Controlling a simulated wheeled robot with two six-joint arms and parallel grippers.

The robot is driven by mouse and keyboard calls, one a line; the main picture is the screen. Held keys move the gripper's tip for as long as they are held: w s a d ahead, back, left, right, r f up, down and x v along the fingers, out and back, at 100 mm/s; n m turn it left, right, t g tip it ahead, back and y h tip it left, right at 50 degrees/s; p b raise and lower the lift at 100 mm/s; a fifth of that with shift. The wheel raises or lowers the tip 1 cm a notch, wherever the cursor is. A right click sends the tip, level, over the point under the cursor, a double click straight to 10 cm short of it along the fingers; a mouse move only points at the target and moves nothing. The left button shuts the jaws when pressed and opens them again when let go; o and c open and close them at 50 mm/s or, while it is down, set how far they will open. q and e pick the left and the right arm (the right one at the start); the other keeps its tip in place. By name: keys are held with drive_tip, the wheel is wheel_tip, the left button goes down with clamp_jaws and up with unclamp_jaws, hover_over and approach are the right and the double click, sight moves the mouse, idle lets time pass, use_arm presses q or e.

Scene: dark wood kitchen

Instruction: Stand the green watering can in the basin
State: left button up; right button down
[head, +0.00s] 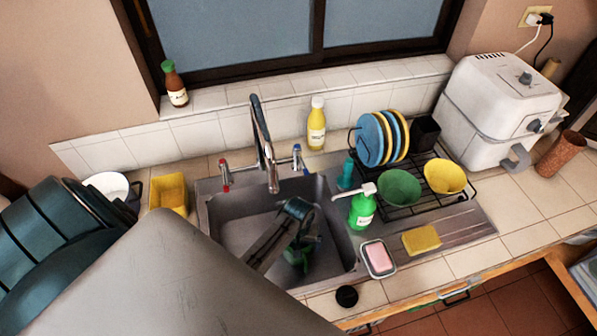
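The green watering can (297,256) is low in the right part of the steel basin (232,232), partly hidden by dark gripper parts. Whether it rests on the basin floor or is tilted cannot be told. My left gripper (283,234) reaches into the basin from the lower left, at the can. Its dark fingers overlap the can in the picture, and whether they are closed on it is not clear. A dark rounded piece (298,208) shows just above them; I cannot tell what it belongs to. My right gripper is not in view.
A tap (264,140) arches over the basin's back edge. To the right stand a green soap bottle (362,208), a pink soap dish (379,258), a yellow sponge (421,239) and a dish rack (408,190) with plates and bowls. A yellow container (168,192) stands left of the basin.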

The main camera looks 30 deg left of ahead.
use_arm(q)
drive_tip(key=shift+r, duration=0.1)
wheel_tip(320, 180, up, 12)
idle(0.4)
idle(0.4)
